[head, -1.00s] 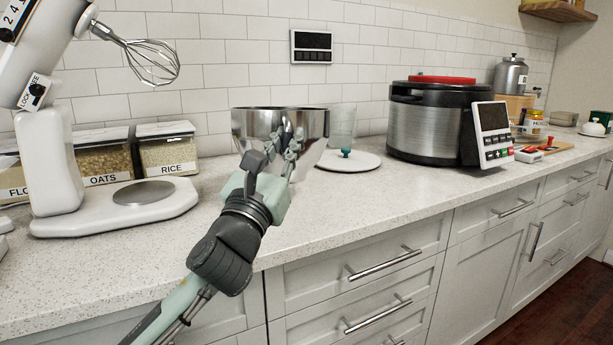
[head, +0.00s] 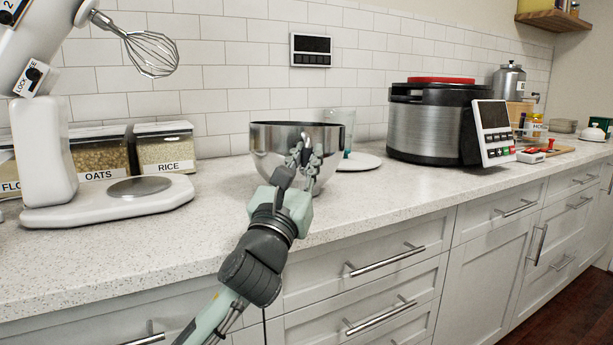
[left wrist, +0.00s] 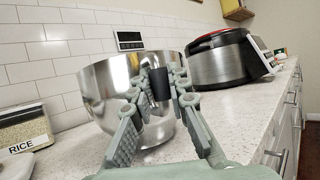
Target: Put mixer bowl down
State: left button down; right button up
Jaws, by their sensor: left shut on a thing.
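The shiny metal mixer bowl (head: 277,139) is upright near the middle of the counter in the head view. It also shows large in the left wrist view (left wrist: 108,86). My left gripper (head: 304,153) is shut on the near side of the bowl, where the wrist view shows a dark handle (left wrist: 160,84) between its fingers (left wrist: 157,92). The bowl's lower part is low over the counter; the gripper partly hides it, and I cannot tell whether its base touches. The right gripper is not in view.
The tilted stand mixer (head: 45,150) with a whisk (head: 150,53) is at left. Oats (head: 100,155) and rice (head: 165,150) containers stand behind it. A clear cup (head: 342,122) and white round plate (head: 362,162) are behind the bowl. A pressure cooker (head: 430,125) is at right. The front counter is clear.

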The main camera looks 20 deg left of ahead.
pick_arm(q)
jog(key=shift+w+f, duration=0.1)
jog(key=shift+f, duration=0.45)
jog(key=c, duration=1.9)
grip_release()
jog(key=shift+w+a+f+g, duration=0.1)
jog(key=shift+f+g, duration=0.1)
jog(key=shift+g, duration=0.1)
jog(key=o, duration=0.4)
jog(key=shift+o, duration=0.2)
jog(key=shift+r, duration=0.15)
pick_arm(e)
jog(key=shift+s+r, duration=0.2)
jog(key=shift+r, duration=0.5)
pick_arm(q)
jog(key=shift+s, duration=0.25)
jog(key=b+v, duration=0.1)
jog(key=v, duration=0.7)
jog(key=shift+s+f+b, duration=0.1)
jog(key=shift+f+b, duration=0.2)
jog(key=shift+b, duration=0.05)
jog(key=shift+p+v, duration=0.65)
jog(key=shift+v, duration=0.95)
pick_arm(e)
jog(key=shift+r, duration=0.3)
